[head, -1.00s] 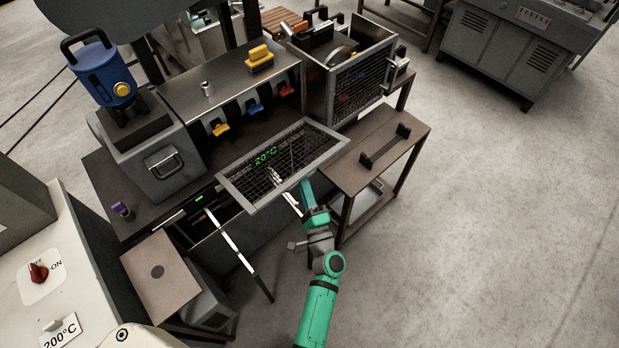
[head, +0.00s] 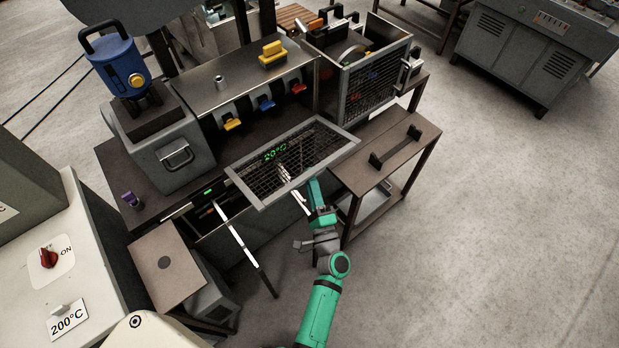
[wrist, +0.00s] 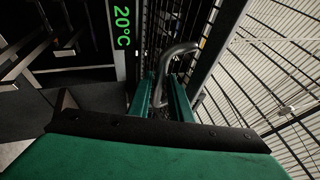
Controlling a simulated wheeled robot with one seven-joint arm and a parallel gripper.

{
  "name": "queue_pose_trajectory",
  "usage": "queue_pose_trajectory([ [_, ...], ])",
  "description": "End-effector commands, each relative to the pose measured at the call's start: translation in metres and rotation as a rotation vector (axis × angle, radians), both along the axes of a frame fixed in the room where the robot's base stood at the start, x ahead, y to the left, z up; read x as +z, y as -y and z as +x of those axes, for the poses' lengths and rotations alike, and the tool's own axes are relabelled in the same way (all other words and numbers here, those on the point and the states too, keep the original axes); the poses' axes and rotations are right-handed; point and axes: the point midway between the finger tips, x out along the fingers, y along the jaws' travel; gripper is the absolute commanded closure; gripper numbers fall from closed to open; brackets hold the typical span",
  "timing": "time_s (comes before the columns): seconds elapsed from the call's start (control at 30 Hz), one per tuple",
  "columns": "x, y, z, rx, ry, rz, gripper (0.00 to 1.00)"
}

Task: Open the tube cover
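The tube cover appears to be the grey-framed mesh panel (head: 343,151) at the front of the bench in the head view. Its black mesh (wrist: 205,60) also shows in the wrist view, with a bent metal handle (wrist: 165,65) on it. My gripper (head: 311,182) is at the front edge of the panel in the head view. In the wrist view my gripper's two green fingers (wrist: 162,92) stand apart, with the lower part of the handle between them. Firm contact with the handle is not clear.
A green 20°C readout (wrist: 122,28) is beside the mesh. A brown side table (head: 400,150) with a black handle bar stands right of the panel. A caged box (head: 372,85) is behind it. Coloured levers (head: 265,103) line the bench. Open floor lies to the right.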

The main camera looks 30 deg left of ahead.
Motion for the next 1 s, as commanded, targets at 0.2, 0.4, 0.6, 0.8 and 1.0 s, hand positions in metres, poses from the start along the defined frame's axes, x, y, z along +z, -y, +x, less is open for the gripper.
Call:
queue_pose_trajectory([
  [0.2,-0.012,0.023,-0.023,-0.003,-0.005,0.000,0.81],
  [0.4,-0.023,0.047,-0.049,-0.002,-0.004,-0.001,0.81],
  [0.6,-0.030,0.063,-0.066,0.001,-0.002,-0.001,0.81],
  [0.8,-0.032,0.068,-0.072,0.002,-0.001,0.000,0.81],
  [1.0,-0.032,0.068,-0.072,0.003,0.000,0.000,0.81],
])
